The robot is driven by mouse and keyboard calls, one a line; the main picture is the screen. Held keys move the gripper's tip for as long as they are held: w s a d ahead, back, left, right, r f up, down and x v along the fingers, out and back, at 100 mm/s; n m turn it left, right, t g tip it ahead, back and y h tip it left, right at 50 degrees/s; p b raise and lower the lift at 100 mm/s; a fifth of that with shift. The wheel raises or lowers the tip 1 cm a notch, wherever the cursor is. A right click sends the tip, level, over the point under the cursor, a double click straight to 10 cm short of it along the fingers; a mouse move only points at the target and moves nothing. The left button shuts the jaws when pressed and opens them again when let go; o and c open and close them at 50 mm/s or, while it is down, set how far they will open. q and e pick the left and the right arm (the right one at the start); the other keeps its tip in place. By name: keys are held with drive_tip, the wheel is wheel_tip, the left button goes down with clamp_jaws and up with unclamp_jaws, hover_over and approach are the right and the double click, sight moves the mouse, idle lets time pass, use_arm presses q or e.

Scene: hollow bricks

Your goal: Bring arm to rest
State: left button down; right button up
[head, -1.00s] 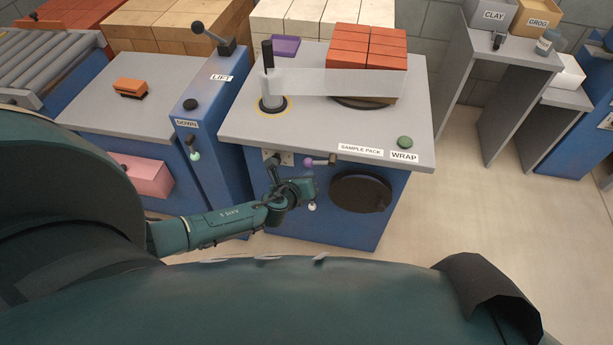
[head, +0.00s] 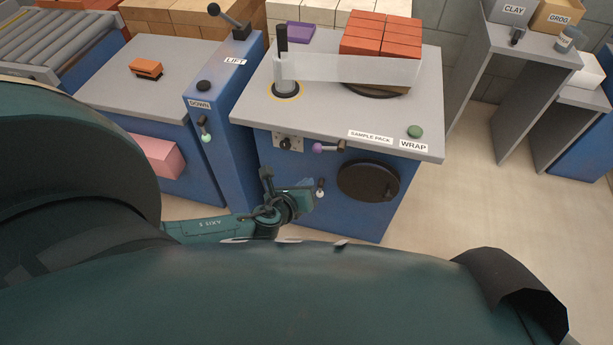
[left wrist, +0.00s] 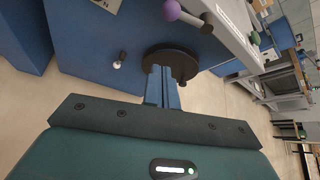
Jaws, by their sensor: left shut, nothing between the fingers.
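My left gripper (head: 309,188) is in front of the blue front of the wrapping bench (head: 323,212), below its purple-knobbed lever (head: 328,148) and left of the dark round handwheel (head: 368,182). In the left wrist view its two blue fingers (left wrist: 163,88) are together, with nothing between them. Behind them in that view are the handwheel (left wrist: 170,58) and the lever's purple knob (left wrist: 172,10). My right gripper is in neither current view.
Stacked red bricks (head: 382,36) stand on the bench top behind a clear film sheet (head: 350,72). To the left is a blue lift post (head: 222,95) with levers. A grey table (head: 100,95) holds an orange block (head: 146,68). Floor is free at the right (head: 500,200).

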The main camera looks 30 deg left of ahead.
use_arm(q)
drive_tip(key=shift+d, duration=0.1)
idle(0.3)
drive_tip(key=s+d+r+n+g, duration=0.1)
drive_tip(key=s+r+n+g, duration=0.25)
drive_tip(key=s+n, duration=0.45)
drive_tip(key=s+d+r+n+g+h, duration=0.1)
drive_tip(key=s+d+r+n+g, duration=0.25)
drive_tip(key=n, duration=0.75)
drive_tip(key=s+a+r+n+g, duration=0.1)
drive_tip(key=s+r+n+g, duration=0.1)
drive_tip(key=s+r+n, duration=0.5)
drive_tip(key=w+d+f+n+t+h+p, duration=0.1)
drive_tip(key=w+d+f+t+h, duration=0.2)
drive_tip(key=d+f+t, duration=0.4)
drive_tip(key=shift+w+f+p, duration=0.15)
drive_tip(key=shift+w+p, duration=0.25)
drive_tip(key=shift+w, duration=0.45)
